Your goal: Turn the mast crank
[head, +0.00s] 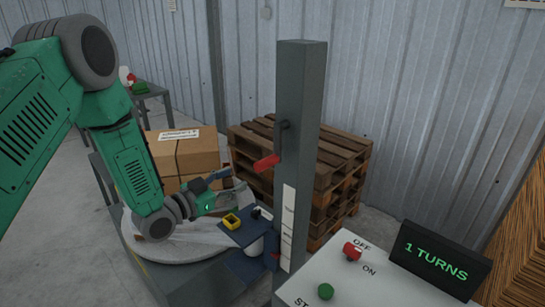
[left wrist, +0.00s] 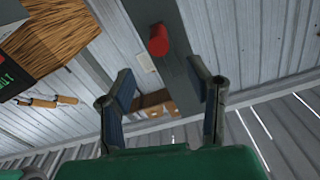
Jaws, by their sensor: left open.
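The grey mast (head: 302,130) stands upright right of centre in the head view. Its dark crank arm (head: 283,138) hangs down from a pivot, and the red handle (head: 267,162) sticks out to the left at the lower end. My left gripper (head: 235,181) is open and empty, left of the handle and a little lower, apart from it. In the left wrist view, the red handle (left wrist: 158,40) shows beyond the open fingers (left wrist: 160,70), roughly between their tips, with the mast (left wrist: 186,55) behind it. My right gripper is in neither view.
A display (head: 437,262) reads "1 TURNS" on a white console with a red knob (head: 352,251) and a green button (head: 325,291). A blue carriage (head: 250,262) sits low on the mast. Wooden pallets (head: 330,160) stand behind it; cardboard boxes (head: 185,150) stand behind my left forearm.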

